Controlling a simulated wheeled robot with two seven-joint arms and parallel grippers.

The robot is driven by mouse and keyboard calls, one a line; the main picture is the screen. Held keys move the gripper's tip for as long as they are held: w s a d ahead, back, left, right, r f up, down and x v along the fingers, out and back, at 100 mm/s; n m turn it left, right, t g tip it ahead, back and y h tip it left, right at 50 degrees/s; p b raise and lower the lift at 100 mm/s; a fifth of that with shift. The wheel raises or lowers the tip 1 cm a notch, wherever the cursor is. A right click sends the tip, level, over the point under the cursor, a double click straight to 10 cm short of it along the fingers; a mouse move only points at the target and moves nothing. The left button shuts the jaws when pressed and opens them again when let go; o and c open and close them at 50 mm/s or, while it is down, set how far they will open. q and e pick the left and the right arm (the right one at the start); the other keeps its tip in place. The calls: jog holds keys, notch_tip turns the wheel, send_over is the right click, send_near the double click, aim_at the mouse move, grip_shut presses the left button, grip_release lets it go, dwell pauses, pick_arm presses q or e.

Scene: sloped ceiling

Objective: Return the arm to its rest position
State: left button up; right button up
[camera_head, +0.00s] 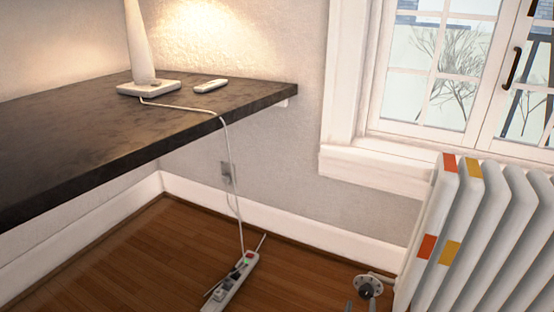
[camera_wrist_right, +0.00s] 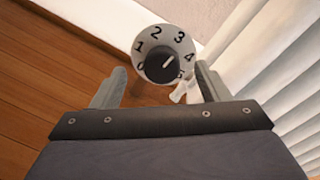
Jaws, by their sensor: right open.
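My right gripper (camera_head: 361,305) shows only as fingertips at the bottom edge of the head view, just in front of the radiator's dial (camera_head: 369,286). In the right wrist view my right gripper (camera_wrist_right: 160,68) is open, its two fingers apart with nothing held. The round white dial (camera_wrist_right: 164,36) with numbers and a dark centre knob (camera_wrist_right: 163,66) lies ahead, between and beyond the fingertips. The knob's white mark points to the upper right, roughly between 3 and 4. Whether a finger touches the dial is unclear. My left gripper is not in view.
The white radiator (camera_head: 500,230) stands close on the right. A dark desk (camera_head: 100,125) with a lamp (camera_head: 143,50) and a remote (camera_head: 210,85) fills the left. A power strip (camera_head: 230,285) lies on the wooden floor, its cord hanging from the desk. A window (camera_head: 450,70) is behind.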

jog(key=w+a+r+n+g+y+p, duration=0.1)
jog(key=w+r+n+y, duration=0.25)
jog(key=r+n, duration=0.7)
jog(key=w+a+r+n+g+y+p, duration=0.15)
jog(key=r+n+y, duration=0.4)
jog(key=r, duration=1.05)
jog(key=s+a+r+n+g, duration=0.2)
jog(key=s+r+n, duration=0.3)
jog(key=s+r, duration=0.4)
jog(key=s+a+r+n+g, duration=0.25)
jog(key=s+r+n, duration=0.35)
jog(key=s, duration=0.5)
jog(key=s+a+r+n+g+y+p, duration=0.1)
jog(key=s+a+n+g, duration=0.15)
jog(key=s, duration=0.65)
jog(key=s+a+r+n+g+y+p, duration=0.1)
jog(key=s+a+n+y+p, duration=0.15)
jog(key=s, duration=0.75)
notch_tip(320, 180, up, 37)
jog(key=p, duration=3.6)
jog(key=shift+w+d+r+h, duration=0.2)
jog(key=shift+d+h, duration=0.1)
jog(key=shift+h, duration=0.15)
